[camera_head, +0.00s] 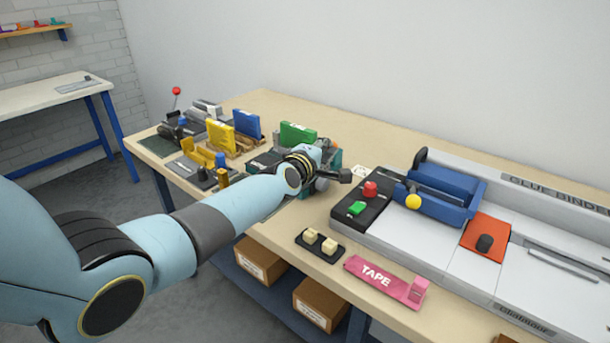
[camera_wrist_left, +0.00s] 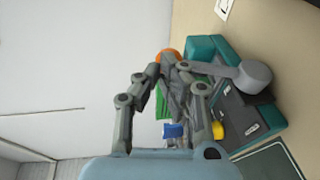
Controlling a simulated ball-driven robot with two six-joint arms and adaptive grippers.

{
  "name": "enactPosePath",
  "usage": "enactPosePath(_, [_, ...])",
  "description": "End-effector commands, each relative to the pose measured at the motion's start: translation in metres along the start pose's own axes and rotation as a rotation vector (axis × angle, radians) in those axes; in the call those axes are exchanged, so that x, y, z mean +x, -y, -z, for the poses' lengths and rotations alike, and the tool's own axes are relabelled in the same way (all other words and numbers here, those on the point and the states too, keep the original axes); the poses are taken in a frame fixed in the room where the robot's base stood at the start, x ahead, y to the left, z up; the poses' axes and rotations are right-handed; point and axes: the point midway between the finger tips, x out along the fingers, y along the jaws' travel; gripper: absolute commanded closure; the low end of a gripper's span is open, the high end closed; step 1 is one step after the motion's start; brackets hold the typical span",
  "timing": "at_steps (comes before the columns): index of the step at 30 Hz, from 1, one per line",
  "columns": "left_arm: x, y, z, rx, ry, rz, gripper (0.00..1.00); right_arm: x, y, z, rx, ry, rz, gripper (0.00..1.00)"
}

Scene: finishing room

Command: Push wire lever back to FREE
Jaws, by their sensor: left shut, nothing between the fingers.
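The wire machine is a teal and dark grey unit (camera_wrist_left: 245,115) in the left wrist view. In the head view its teal casing (camera_head: 335,156) shows only partly behind my left wrist. Its lever is a grey arm (camera_wrist_left: 215,70) running from a round grey hub to an orange knob (camera_wrist_left: 168,56). My left gripper (camera_wrist_left: 172,82) is shut and empty, its fingertips close to the knob and overlapping it in the picture. I cannot tell whether they touch. In the head view my wrist hides most of the fingers. No FREE marking is readable. My right gripper is not in view.
A large grey binding machine with a blue clamp (camera_head: 435,192) fills the bench's right side. A pink tape dispenser (camera_head: 385,280) and a small black tray (camera_head: 320,244) lie near the front edge. Yellow (camera_head: 220,135), blue (camera_head: 246,124) and green (camera_head: 297,134) blocks stand beyond my arm.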

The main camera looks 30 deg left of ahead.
Motion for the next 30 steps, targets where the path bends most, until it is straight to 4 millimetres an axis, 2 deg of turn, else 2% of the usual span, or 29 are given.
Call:
enactPosePath(11, [0.0092,-0.0022,-0.0018,0.0,0.0,-0.002,1.0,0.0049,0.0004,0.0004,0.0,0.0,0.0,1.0])
enactPosePath(30, [0.0096,-0.0057,-0.0026,-0.001,0.0,-0.003,1.0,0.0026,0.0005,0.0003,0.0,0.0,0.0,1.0])
